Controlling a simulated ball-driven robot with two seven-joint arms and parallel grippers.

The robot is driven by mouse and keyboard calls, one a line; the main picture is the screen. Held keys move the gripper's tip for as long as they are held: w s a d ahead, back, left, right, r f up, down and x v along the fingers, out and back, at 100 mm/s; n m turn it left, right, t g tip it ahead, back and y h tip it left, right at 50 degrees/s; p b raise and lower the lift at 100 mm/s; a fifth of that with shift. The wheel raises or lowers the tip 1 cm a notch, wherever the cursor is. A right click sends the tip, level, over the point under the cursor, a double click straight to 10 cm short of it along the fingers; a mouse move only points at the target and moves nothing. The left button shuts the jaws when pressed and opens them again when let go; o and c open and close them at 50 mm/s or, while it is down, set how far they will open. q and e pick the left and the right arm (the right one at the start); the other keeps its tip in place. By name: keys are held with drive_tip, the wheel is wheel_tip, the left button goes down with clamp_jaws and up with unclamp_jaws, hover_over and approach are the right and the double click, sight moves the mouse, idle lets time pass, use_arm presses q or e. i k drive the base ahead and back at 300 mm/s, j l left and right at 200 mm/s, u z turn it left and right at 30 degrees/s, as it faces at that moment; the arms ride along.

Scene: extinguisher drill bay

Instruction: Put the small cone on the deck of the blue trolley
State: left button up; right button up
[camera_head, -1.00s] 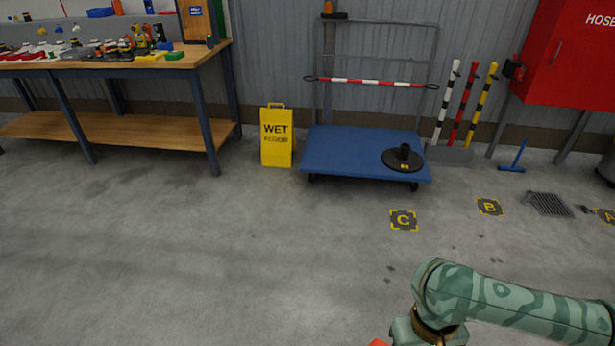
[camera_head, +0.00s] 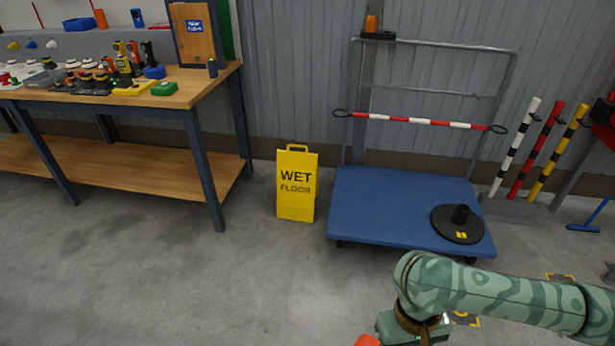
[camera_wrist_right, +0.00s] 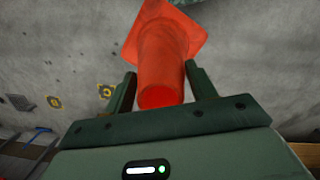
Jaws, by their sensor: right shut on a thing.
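The small orange cone (camera_wrist_right: 162,55) is between the two fingers of my right gripper (camera_wrist_right: 160,88) in the right wrist view, with its square base away from the palm. My right gripper is shut on it. In the head view only an orange corner of the cone (camera_head: 367,340) shows at the bottom edge, beside my right wrist; the fingers are out of frame. The blue trolley (camera_head: 385,205) stands ahead against the wall, its flat deck beyond my right arm. My left gripper is not in view.
A round black base (camera_head: 452,230) with a short post sits on the deck's right front. A yellow wet-floor sign (camera_head: 296,185) stands left of the trolley. A workbench (camera_head: 190,92) is at left, striped posts (camera_head: 515,145) at right. The deck's left part is clear.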

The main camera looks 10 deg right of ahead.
sight(366, 211)
drive_tip(key=i, duration=0.95)
drive_tip(key=i+j+z, duration=0.1)
drive_tip(key=i, duration=0.8)
drive_tip(key=i+j+z, duration=0.15)
drive_tip(key=i+z, duration=0.25)
drive_tip(key=i+j+z, duration=0.35)
drive_tip(key=i, duration=0.25)
drive_tip(key=i+j+z, duration=0.4)
drive_tip(key=i+l, duration=0.05)
